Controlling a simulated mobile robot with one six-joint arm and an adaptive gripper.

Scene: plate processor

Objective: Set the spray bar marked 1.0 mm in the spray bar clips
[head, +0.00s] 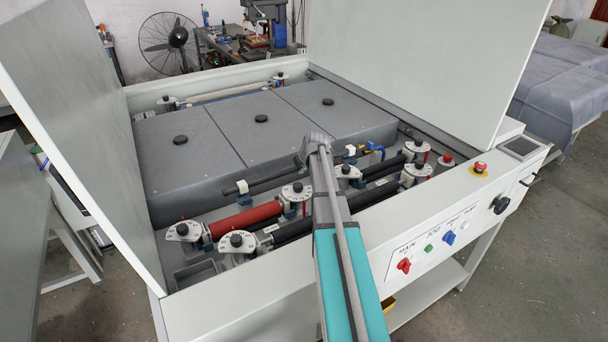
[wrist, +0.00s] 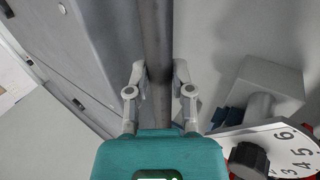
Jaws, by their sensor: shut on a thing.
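A dark grey spray bar (head: 268,181) runs along the front edge of the grey covers, and no size mark on it is readable. In the wrist view the bar (wrist: 157,35) passes lengthwise between the fingers of my gripper (wrist: 158,80), which is shut on it. In the head view my gripper is largely hidden behind my arm, over the bar's middle. Small white clip-like pieces show at the bar's left (head: 242,187) and right (head: 351,150). I cannot tell whether the bar is seated in them or just above.
Dial plates (head: 296,191) with black knobs stand in front of the bar, one (wrist: 268,150) close to my gripper in the wrist view. A red roller (head: 245,218) and black rollers lie forward. A blue fitting (head: 376,149) is at right. Raised lids flank the machine.

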